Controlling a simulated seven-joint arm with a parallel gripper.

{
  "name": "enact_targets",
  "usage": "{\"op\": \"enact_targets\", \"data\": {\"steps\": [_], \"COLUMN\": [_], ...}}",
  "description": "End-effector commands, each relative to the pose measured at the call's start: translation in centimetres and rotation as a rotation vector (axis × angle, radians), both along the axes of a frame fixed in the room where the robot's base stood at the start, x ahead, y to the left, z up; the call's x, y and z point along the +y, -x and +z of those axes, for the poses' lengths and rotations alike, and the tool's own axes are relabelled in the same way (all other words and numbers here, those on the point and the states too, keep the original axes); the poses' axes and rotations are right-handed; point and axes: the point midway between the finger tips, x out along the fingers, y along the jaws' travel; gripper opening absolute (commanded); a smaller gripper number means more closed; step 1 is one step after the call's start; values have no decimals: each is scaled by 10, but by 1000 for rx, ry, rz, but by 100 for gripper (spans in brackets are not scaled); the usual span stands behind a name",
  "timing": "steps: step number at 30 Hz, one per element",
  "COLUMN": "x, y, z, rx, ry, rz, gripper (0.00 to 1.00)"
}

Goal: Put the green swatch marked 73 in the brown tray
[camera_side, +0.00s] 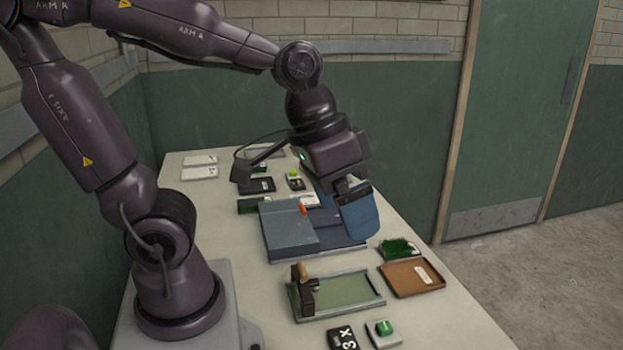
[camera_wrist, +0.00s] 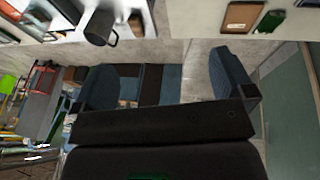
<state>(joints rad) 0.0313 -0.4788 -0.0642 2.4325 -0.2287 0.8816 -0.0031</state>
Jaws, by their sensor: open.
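The brown tray (camera_side: 400,291) lies near the table's right edge with a small white label in it; the wrist view shows it at the top (camera_wrist: 229,21). A green turf swatch (camera_side: 398,248) lies just behind the tray in the side view, and a green patch beside the tray shows in the wrist view (camera_wrist: 270,22). I cannot read a 73 on any green piece. My gripper (camera_side: 357,208) has blue fingers and hangs above the blue-grey block, apart from tray and swatch. In the wrist view its fingers (camera_wrist: 166,82) stand wide apart with nothing held between them.
A blue-grey block (camera_side: 287,230) with an orange part stands mid-table. In front are a shallow green-floored tray (camera_side: 345,295) with a clamp, a black marked card (camera_side: 343,338) and a green piece on a white base (camera_side: 384,331). White boxes (camera_side: 199,167) lie at the back.

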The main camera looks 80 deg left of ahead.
Motion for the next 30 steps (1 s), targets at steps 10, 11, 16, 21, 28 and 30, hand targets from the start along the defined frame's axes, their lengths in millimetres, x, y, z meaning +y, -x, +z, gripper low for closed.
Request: {"op": "enact_targets", "data": {"steps": [10, 11, 16, 21, 28, 30], "x": [51, 51, 51, 51, 30, 13], "y": [28, 28, 28, 28, 21, 15], "z": [29, 29, 29, 30, 9, -3], "rx": [-192, -193, -193, -193, -94, -29], "ry": [-182, -184, -185, -184, -189, -201], "rz": [17, 18, 17, 17, -96, -175], "gripper": [100, 100, 100, 100, 100, 100]}}
